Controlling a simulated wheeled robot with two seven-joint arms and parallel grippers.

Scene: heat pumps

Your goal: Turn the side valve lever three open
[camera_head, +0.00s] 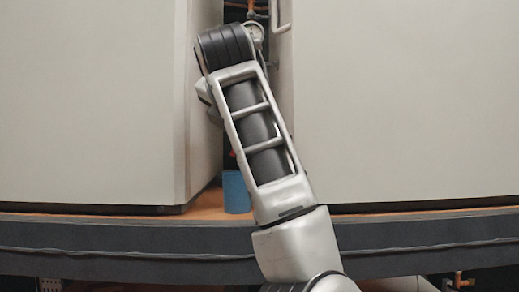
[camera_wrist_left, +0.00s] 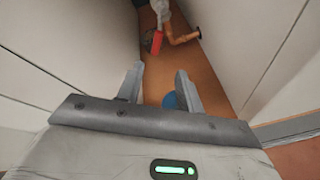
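A red valve lever (camera_wrist_left: 156,42) shows in the left wrist view, beside a copper-coloured pipe (camera_wrist_left: 182,39) deep in the narrow gap between two pale cabinets. My left gripper (camera_wrist_left: 158,78) is open and empty in this gap, with its fingers pointing toward the lever. The lever is ahead of the fingertips and apart from them. In the head view my arm reaches up into the gap and hides the gripper and most of the valve area. I cannot tell the lever's number from these frames. My right gripper is not in view.
Large pale cabinets (camera_head: 95,100) and (camera_head: 410,100) wall the gap on both sides. A blue cylinder (camera_head: 236,192) stands on the orange floor; it shows partly behind a finger in the wrist view (camera_wrist_left: 170,100).

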